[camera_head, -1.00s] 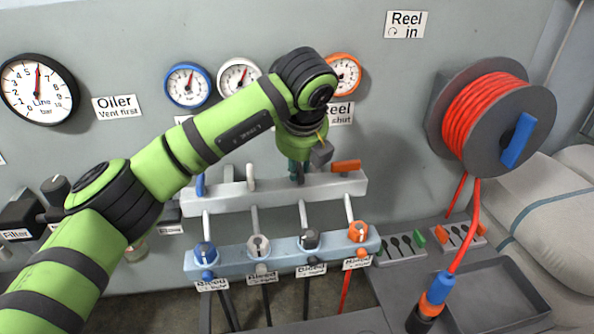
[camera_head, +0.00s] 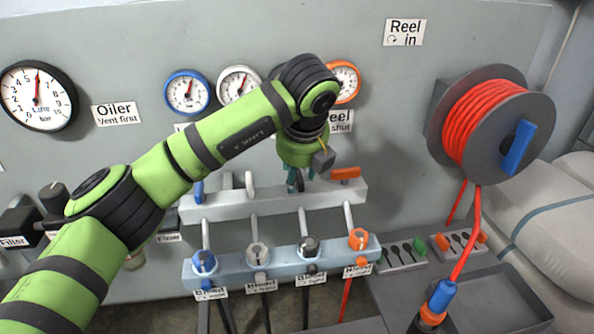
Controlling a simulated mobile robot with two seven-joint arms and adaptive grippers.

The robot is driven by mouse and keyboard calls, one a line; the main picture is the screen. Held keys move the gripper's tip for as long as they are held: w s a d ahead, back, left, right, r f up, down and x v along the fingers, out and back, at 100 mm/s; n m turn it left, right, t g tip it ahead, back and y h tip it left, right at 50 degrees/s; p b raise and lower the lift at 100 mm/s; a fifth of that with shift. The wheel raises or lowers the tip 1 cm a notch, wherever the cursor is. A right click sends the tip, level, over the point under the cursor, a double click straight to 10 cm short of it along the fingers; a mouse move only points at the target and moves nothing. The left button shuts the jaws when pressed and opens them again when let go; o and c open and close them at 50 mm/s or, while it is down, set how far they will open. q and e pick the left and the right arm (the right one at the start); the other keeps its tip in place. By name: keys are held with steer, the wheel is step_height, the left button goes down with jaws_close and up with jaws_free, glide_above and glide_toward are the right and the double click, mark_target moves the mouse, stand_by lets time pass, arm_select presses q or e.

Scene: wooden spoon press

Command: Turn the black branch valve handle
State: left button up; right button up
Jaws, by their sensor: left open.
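My left gripper (camera_head: 300,181) points down at the third place along the upper grey manifold (camera_head: 230,207), between the white handle (camera_head: 250,184) and the orange handle (camera_head: 346,173). Its fingers are open, one on each side of that place. The black branch valve handle is hidden by my gripper, so I cannot tell its angle or whether the fingers touch it. A blue handle (camera_head: 199,191) stands upright at the left end. The orange handle lies crosswise, while the white one stands upright. My right gripper is not in view.
A lower bar (camera_head: 230,272) carries blue, white, black (camera_head: 309,246) and orange (camera_head: 358,238) bleed knobs. Several gauges sit on the wall behind my arm. A red hose reel (camera_head: 485,122) is at the right, above a grey tray (camera_head: 495,300).

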arm_select(q)
steer(key=v, duration=1.2)
